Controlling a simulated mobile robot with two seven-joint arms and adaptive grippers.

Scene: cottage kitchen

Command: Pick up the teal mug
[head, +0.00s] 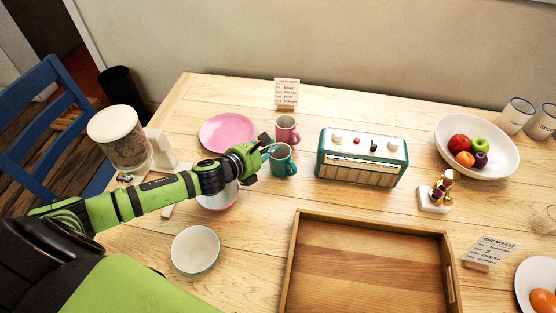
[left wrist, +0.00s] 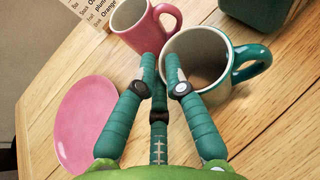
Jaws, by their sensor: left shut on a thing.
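In the left wrist view the fingers (left wrist: 161,62) close together at the rim of the teal mug (left wrist: 222,91). One finger reaches inside the mug and the other lies outside. The mug's handle points to the right, away from the fingers. I cannot tell whether the mug's base is lifted. My right gripper is not in view.
A pink mug (head: 286,129) is close behind the teal mug, and a pink plate (head: 227,132) is at left. A teal radio (head: 361,158) stands to the right. A wooden tray (head: 372,222) is in front. A white bowl (head: 195,249) sits at lower left.

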